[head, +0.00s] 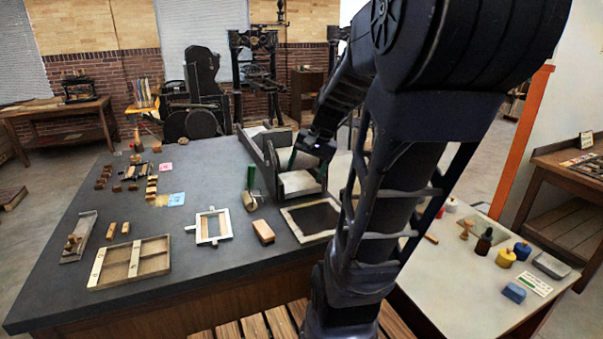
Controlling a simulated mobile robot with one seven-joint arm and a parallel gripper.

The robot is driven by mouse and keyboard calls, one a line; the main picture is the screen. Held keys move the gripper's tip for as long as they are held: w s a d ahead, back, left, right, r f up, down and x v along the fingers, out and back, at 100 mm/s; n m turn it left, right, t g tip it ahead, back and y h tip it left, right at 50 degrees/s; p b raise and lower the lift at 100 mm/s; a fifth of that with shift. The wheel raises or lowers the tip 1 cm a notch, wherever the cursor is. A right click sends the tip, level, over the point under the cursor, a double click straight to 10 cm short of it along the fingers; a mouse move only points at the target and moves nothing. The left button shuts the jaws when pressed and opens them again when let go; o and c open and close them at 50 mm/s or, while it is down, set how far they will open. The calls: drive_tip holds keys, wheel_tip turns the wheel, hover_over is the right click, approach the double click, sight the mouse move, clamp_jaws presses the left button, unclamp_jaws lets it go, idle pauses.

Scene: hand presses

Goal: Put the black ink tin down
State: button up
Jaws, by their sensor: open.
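My gripper (308,168) is open at the far right part of the dark worktable, in front of and above a grey press-like frame (300,184). Its two fingers are spread, and I see nothing held between them.
The dark worktable (225,262) carries a wooden type case (130,262), a white frame (212,227), a wooden block (263,232), a green-handled roller (250,190) and a framed dark panel (316,217). The pale bench (470,290) has bare room at its front.

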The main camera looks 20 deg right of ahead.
drive_tip(key=s+a+r+n+t+h, duration=0.1)
drive_tip(key=s+a+r+n+h, duration=0.1)
drive_tip(key=s+a+n, duration=0.2)
drive_tip(key=shift+s+r+n+t+h, duration=0.35)
drive_tip(key=shift+s+n, duration=0.45)
drive_tip(key=shift+s, duration=0.35)
drive_tip(key=shift+o, duration=0.4)
drive_tip(key=shift+s+a+r+n+t+h, duration=0.15)
drive_tip(key=shift+s+a+n+t+h, duration=0.1)
drive_tip(key=shift+s+n, duration=0.3)
